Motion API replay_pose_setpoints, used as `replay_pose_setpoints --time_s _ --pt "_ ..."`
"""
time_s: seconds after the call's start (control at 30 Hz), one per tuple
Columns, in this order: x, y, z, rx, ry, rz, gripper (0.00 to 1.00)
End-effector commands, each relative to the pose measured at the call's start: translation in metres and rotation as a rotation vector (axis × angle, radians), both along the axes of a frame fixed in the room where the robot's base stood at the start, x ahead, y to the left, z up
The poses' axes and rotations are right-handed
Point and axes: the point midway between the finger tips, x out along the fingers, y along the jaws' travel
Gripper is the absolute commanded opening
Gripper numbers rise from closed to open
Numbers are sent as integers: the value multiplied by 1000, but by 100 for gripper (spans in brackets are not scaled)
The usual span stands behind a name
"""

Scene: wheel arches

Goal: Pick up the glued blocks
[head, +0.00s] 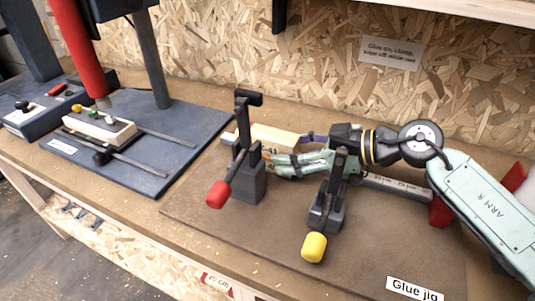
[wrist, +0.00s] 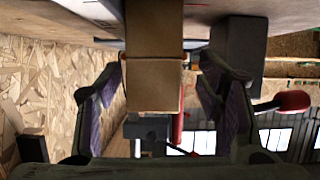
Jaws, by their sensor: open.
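The glued blocks (head: 276,138) are pale wood and lie on the glue jig (head: 215,212), behind the clamp with the red handle (head: 218,194). That clamp's upright hides part of them. In the wrist view the blocks (wrist: 154,85) fill the middle, with a seam between a lighter and a darker face. My gripper (head: 293,150) is at the right end of the blocks. In the wrist view my gripper (wrist: 163,78) is open, with one purple-padded finger on each side of the blocks. A gap shows beside each finger.
A second clamp with a yellow handle (head: 314,247) stands in front of my wrist. A metal scale bar (head: 392,186) and red parts (head: 441,210) lie under my arm. A drill press base (head: 140,165) is at left. The chipboard wall (head: 300,60) stands close behind.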

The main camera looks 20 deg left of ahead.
Motion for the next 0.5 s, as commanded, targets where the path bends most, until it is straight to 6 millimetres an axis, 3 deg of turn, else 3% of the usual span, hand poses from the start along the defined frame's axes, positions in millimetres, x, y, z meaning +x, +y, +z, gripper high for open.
replay_pose_setpoints --time_s 0.3,0.5 --pt "6 41 -13 1 2 3 61" --pt "7 47 -18 1 -1 1 61"
